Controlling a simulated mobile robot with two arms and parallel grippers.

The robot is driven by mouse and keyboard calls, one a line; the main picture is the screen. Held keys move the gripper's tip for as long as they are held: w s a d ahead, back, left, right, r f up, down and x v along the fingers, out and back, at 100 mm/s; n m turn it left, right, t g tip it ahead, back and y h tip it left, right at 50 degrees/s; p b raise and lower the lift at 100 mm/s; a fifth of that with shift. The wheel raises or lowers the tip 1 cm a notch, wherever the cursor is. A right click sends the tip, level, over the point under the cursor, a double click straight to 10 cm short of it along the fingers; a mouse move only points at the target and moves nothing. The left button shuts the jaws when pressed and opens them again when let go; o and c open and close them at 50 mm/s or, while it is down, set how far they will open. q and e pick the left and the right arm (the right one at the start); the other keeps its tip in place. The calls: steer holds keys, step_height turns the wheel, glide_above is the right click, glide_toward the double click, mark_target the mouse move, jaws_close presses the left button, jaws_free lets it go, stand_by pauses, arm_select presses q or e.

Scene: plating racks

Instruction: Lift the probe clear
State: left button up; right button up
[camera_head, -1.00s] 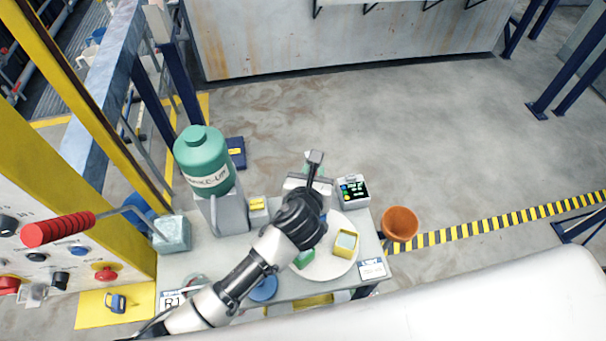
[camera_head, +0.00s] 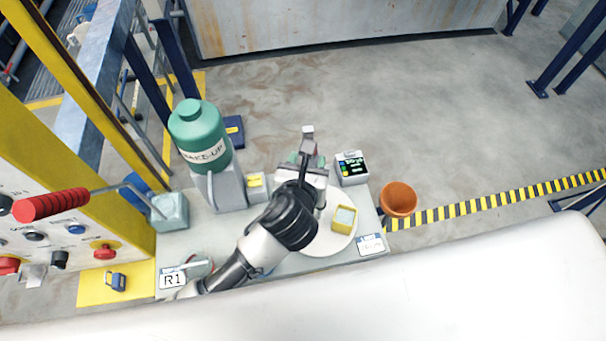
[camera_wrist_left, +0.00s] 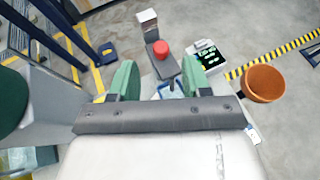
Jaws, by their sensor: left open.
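A red round cap (camera_wrist_left: 162,48), which looks like the top of the probe, sits on a dark arm of a small stand (camera_wrist_left: 147,20) in the left wrist view. The rest of the probe below it is hidden. The stand's pale top also shows in the head view (camera_head: 308,131). My left gripper (camera_wrist_left: 160,80) is open, its two green pads apart on either side of the cap in the picture. The cap appears beyond the pads, and I see no contact. In the head view my left gripper (camera_head: 306,160) is over the bench's back edge, partly hidden by its wrist. My right gripper is not in view.
A meter with a lit display (camera_head: 352,168) stands right of the stand. A green make-up bottle (camera_head: 201,138) is at the left. A white round plate (camera_head: 322,240) bears a yellow-edged box (camera_head: 344,219). An orange pot (camera_head: 398,200) is off the right edge.

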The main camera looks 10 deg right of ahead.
arm_select(q)
steer(key=v, duration=0.5)
steer(key=shift+a+b, duration=0.1)
steer(key=shift+b, duration=0.2)
steer(key=shift+s, duration=0.1)
